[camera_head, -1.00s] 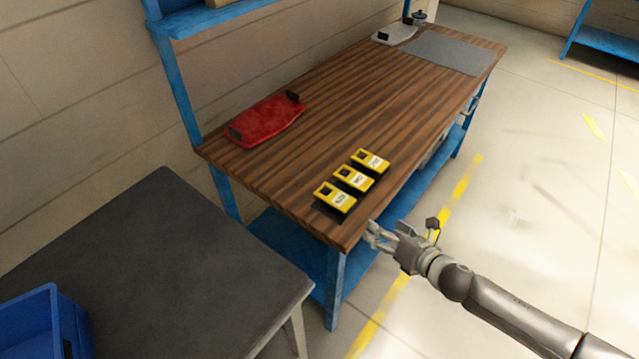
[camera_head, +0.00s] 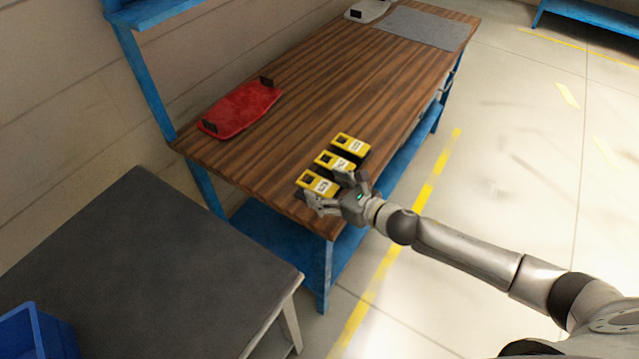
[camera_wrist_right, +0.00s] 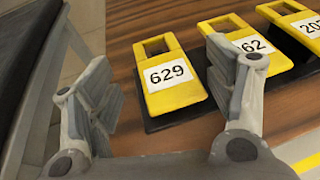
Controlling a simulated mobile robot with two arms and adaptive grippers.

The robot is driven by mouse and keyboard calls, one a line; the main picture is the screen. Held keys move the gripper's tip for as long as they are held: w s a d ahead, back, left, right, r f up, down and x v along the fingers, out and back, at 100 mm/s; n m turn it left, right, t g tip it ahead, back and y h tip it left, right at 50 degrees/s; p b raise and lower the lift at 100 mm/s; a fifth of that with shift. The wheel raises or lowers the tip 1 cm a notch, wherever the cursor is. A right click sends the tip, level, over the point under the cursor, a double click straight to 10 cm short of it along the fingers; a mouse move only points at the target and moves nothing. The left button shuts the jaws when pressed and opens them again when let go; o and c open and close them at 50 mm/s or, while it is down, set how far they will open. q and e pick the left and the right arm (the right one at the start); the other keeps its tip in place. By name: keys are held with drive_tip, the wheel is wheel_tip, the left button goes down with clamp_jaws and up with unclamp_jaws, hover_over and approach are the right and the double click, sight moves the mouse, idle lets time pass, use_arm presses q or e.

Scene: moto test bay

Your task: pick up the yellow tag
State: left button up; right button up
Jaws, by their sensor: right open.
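Three yellow tags lie in a row on dark bases near the front corner of the wooden workbench. The nearest tag (camera_head: 318,183) reads 629 in the right wrist view (camera_wrist_right: 168,76). The middle tag (camera_head: 335,162) ends in 62, its first part hidden by a finger (camera_wrist_right: 250,46). The far tag (camera_head: 350,143) is cut off by the wrist view's edge (camera_wrist_right: 300,24). My right gripper (camera_head: 338,193) is open and empty, its fingers at the bench edge beside the nearest and middle tags. In the wrist view its fingertips (camera_wrist_right: 158,75) stand on either side of tag 629. My left gripper is out of view.
The wooden bench (camera_head: 400,75) carries a red tray (camera_head: 240,108) with black handles and a grey mat (camera_head: 425,28). A dark grey table (camera_head: 150,250) with a blue bin (camera_head: 35,335) stands at left. Bench space beyond the tags is clear.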

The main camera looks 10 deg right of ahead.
sight(317, 184)
drive_tip(key=shift+x, duration=1.9)
drive_tip(key=shift+f, duration=0.15)
drive_tip(key=shift+d, duration=0.1)
drive_tip(key=c, duration=1.1)
drive_tip(key=shift+o, duration=0.2)
